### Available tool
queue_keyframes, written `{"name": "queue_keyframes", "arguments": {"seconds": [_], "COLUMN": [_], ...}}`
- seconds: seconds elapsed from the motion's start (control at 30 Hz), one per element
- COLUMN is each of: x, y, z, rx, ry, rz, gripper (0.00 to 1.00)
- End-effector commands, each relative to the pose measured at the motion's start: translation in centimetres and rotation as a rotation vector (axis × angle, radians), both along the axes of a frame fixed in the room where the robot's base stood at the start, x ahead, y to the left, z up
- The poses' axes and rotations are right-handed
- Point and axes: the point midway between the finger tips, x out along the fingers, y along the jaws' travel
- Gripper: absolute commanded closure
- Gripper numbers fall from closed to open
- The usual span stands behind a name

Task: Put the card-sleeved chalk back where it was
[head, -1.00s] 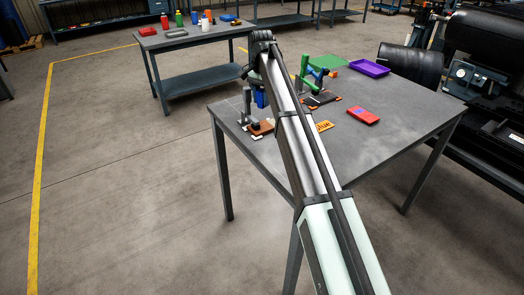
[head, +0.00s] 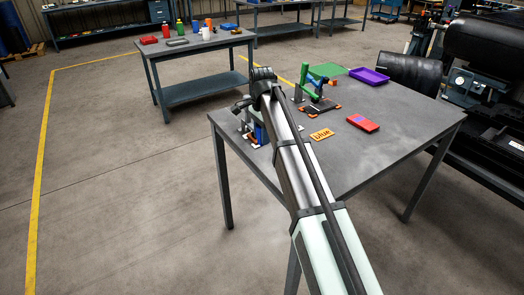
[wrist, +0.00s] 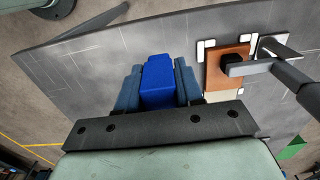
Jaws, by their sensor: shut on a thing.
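My gripper (wrist: 158,82) is shut on a blue block (wrist: 158,80), with one dark finger on each side of it. The block also shows beside my arm in the head view (head: 261,133), at the table's near left corner. Its lower end is hidden, so I cannot tell whether it touches the table. I cannot make out a card sleeve on it. To its right in the wrist view, apart from it, a grey press with a black pad (wrist: 232,66) stands over a brown plate (wrist: 226,84) with white corner marks. A pale piece (wrist: 222,97) lies at the plate's near edge.
A second press with a green arm (head: 309,83) stands further back on the grey table (head: 390,120). An orange label reading "blue" (head: 321,134), a red tray (head: 362,123), a purple tray (head: 368,76) and a green mat (head: 325,70) lie around it. The table's right part is clear.

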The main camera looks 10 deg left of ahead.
Motion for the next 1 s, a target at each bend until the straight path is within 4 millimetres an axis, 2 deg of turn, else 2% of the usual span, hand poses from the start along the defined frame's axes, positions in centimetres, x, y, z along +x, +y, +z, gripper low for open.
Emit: {"name": "queue_keyframes", "arguments": {"seconds": [0.1, 0.33, 0.53, 0.97, 1.0], "x": [-0.1, -0.1, -0.1, 0.0, 0.0], "y": [0.0, 0.0, 0.0, 0.0, 0.0], "z": [-1.9, -3.6, -6.0, -6.6, -6.6], "rx": [-0.001, -0.001, -0.001, 0.000, 0.000], "ry": [0.002, 0.001, 0.002, 0.000, 0.000], "rz": [0.001, 0.001, 0.002, 0.002, 0.002], "gripper": [0.95, 0.95, 0.95, 0.95, 0.63]}}
